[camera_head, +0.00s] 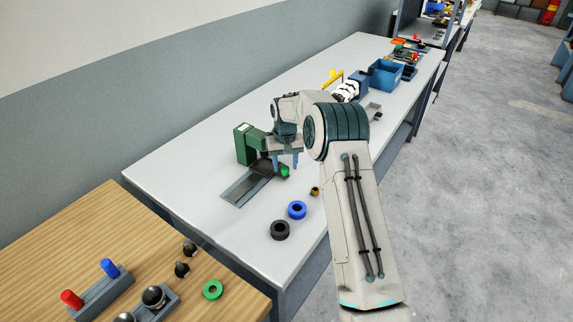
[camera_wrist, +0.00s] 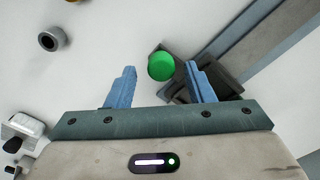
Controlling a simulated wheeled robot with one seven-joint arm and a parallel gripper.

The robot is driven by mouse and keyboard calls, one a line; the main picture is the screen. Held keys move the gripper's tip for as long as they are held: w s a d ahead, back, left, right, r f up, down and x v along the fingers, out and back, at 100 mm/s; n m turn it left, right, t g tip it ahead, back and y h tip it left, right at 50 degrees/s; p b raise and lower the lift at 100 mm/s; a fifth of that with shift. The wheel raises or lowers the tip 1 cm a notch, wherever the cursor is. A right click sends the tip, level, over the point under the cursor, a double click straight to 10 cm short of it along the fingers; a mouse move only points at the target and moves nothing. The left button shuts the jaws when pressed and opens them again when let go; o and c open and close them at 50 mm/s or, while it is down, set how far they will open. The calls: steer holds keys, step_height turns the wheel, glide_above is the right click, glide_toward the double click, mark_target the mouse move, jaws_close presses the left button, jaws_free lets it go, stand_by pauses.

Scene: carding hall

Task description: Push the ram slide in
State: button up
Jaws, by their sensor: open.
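The ram slide is a dark block (camera_head: 265,168) with a green knob (camera_head: 285,171). It sits on a grey track (camera_head: 238,191) on the white bench, beside an upright green housing (camera_head: 248,145). My gripper (camera_head: 283,163) is open and points down just above the knob. In the wrist view the green knob (camera_wrist: 161,66) shows between the two blue fingers of my gripper (camera_wrist: 161,72), nearer the left part of the dark block (camera_wrist: 205,75). I cannot tell whether a finger touches it. My gripper and arm hide part of the housing's right side.
On the white bench (camera_head: 190,165) a blue ring (camera_head: 297,210), a black ring (camera_head: 280,230) and a small brass piece (camera_head: 314,191) lie in front. A blue bin (camera_head: 386,76) stands farther back. A wooden table (camera_head: 110,225) with pegs adjoins at the left.

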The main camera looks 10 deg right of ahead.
step_height(320, 180, up, 13)
steer(key=b, duration=0.1)
steer(key=shift+d+r+b, duration=0.2)
steer(key=shift+b, duration=0.2)
steer(key=shift+r, duration=0.1)
steer(key=s+d+r+t, duration=0.1)
steer(key=s+r, duration=0.4)
steer(key=s, duration=0.5)
steer(key=s+d+r+t, duration=0.1)
steer(key=s+r, duration=0.5)
steer(key=s, duration=0.5)
steer(key=s+d+f, duration=0.1)
steer(key=s+f, duration=0.2)
steer(key=s, duration=0.7)
steer(key=s+d+f+t, duration=0.1)
steer(key=s+f, duration=0.2)
steer(key=s, duration=0.8)
steer(key=shift+d+f+m, duration=0.2)
steer(key=shift+f+m, duration=0.05)
steer(key=shift+m, duration=0.05)
